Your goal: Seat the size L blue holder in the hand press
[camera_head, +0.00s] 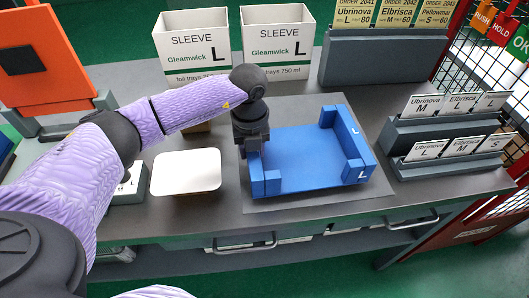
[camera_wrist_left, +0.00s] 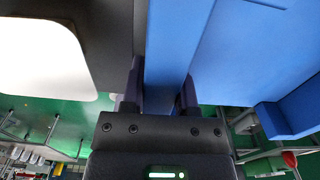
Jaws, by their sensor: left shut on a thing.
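The blue holder (camera_head: 300,160), marked L on its right-hand corner blocks, is at the middle of the bench over a dark grey mat (camera_head: 345,200). I cannot tell whether it touches the mat. My left gripper (camera_head: 253,148) comes down from above at its left edge. In the left wrist view the fingers stand on either side of the blue wall (camera_wrist_left: 172,45) and are shut on it. An orange panel (camera_head: 45,60) on a grey frame stands at the far left; I cannot tell whether it is the hand press. My right gripper is out of view.
A white rounded sheet (camera_head: 187,171) lies left of the holder. A white SLEEVE L box (camera_head: 190,48) and a second box (camera_head: 277,38) stand behind. Grey card racks (camera_head: 440,128) with labels stand at the right. A small L-marked block (camera_head: 130,188) sits by my left arm.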

